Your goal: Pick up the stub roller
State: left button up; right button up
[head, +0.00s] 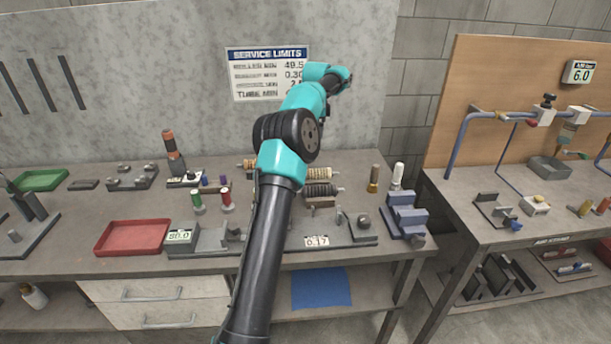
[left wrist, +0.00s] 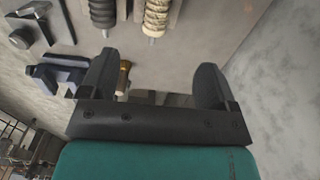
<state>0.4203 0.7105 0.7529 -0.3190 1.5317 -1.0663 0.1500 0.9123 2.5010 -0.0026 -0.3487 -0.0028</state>
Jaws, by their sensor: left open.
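Two ribbed rollers lie on the bench, a cream one (head: 318,172) and a dark one (head: 320,190); I cannot tell which, if either, is the stub roller. In the left wrist view the cream roller (left wrist: 157,14) and the dark roller (left wrist: 102,12) show at the top edge, beyond my fingers. My left gripper (head: 343,79) is raised well above the bench in front of the wall. Its fingers (left wrist: 156,68) are apart with nothing held between them. My arm hides part of the bench's middle. My right gripper is not in view.
A red tray (head: 132,237) and a green tray (head: 42,180) lie at the left. A brass-coloured cylinder (head: 373,178) and a white-topped one (head: 398,175) stand right of the rollers. A blue vise-like block (head: 405,217) sits at the bench's right end. Another bench with blue piping (head: 460,140) stands further right.

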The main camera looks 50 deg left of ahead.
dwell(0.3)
pick_arm(q)
send_near(316, 169)
jog(key=f, duration=0.5)
jog(key=shift+s+a, duration=0.1)
jog(key=shift+a, duration=0.15)
jog(key=shift+f, duration=0.15)
jog(key=shift+d+f, duration=0.15)
jog(key=shift+f, duration=2.35)
jog(key=shift+c, duration=0.2)
jog(key=c, duration=1.2)
jog(key=shift+c, duration=0.2)
